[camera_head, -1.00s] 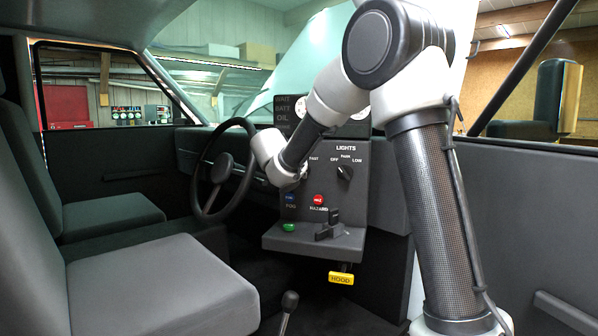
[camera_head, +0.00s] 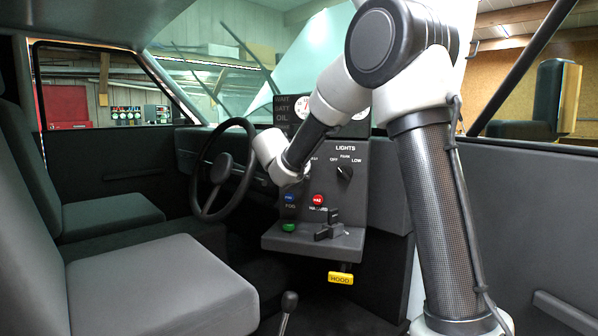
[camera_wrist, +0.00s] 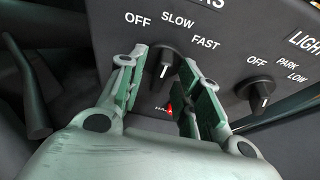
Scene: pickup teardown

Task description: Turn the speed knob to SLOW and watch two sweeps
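The speed knob (camera_wrist: 164,64) is a black knob with a white line, below the words OFF, SLOW and FAST on the dark panel. Its bar stands roughly upright in the wrist view, in line with SLOW; its exact setting is hard to read. My gripper (camera_wrist: 160,80) is open, with a green-padded finger on each side of the knob and gaps showing between pads and knob. In the head view my arm hides the speed knob and the fingertips. Two dark wiper arms, a right one (camera_head: 250,46) and a left one (camera_head: 196,70), stand raised across the windshield.
The LIGHTS knob (camera_head: 344,172) is right of my gripper. Below are a red hazard button (camera_head: 318,200), a blue fog button (camera_head: 289,197), a green button (camera_head: 288,227), a dark lever (camera_head: 328,228) and a yellow HOOD handle (camera_head: 341,278). The steering wheel (camera_head: 206,200) is close on the left.

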